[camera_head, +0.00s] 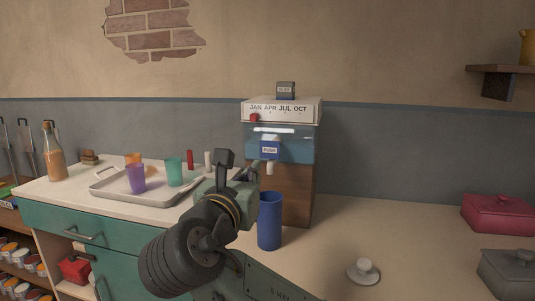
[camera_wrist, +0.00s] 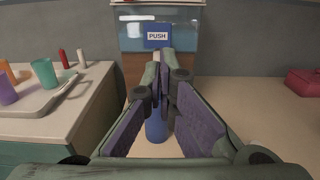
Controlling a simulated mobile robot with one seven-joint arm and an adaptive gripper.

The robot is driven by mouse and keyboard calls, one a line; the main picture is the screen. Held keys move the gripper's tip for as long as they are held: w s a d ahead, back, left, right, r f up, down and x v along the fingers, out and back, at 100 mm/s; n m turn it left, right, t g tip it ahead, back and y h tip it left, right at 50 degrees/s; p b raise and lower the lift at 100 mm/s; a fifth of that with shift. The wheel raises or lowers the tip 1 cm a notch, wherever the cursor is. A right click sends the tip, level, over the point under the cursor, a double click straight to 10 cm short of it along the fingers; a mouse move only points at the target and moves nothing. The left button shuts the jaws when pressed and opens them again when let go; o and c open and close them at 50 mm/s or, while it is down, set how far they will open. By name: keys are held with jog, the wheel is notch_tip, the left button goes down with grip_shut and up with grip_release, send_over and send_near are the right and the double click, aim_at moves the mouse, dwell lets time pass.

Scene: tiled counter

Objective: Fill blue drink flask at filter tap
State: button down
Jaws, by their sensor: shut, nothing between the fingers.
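The filter dispenser (camera_head: 296,185) stands on the counter, with a blue tank and a wooden lower body. Its PUSH plate (camera_head: 269,154) is on the front, above a small pale spout (camera_head: 270,169); the plate also shows in the wrist view (camera_wrist: 157,36). The blue flask (camera_head: 269,222) stands upright below the spout; part of it shows beneath my fingers in the wrist view (camera_wrist: 156,130). My gripper (camera_wrist: 164,62) is shut and empty, its fingertips just below the PUSH plate in the wrist view. I cannot tell whether they touch the dispenser. The flask's inside is hidden.
A metal tray (camera_head: 112,192) with coloured cups stands on the left counter, near a bottle (camera_head: 53,155). A white knobbed lid (camera_head: 363,271) lies to the right. Red (camera_head: 500,213) and grey (camera_head: 510,275) containers stand far right. The counter between is clear.

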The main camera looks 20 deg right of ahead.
aim_at(271, 150)
jog(key=p+x, duration=0.3)
jog(key=x, duration=1)
jog(key=shift+w+d, duration=0.2)
jog(key=shift+w, duration=0.05)
jog(key=shift+w, duration=0.1)
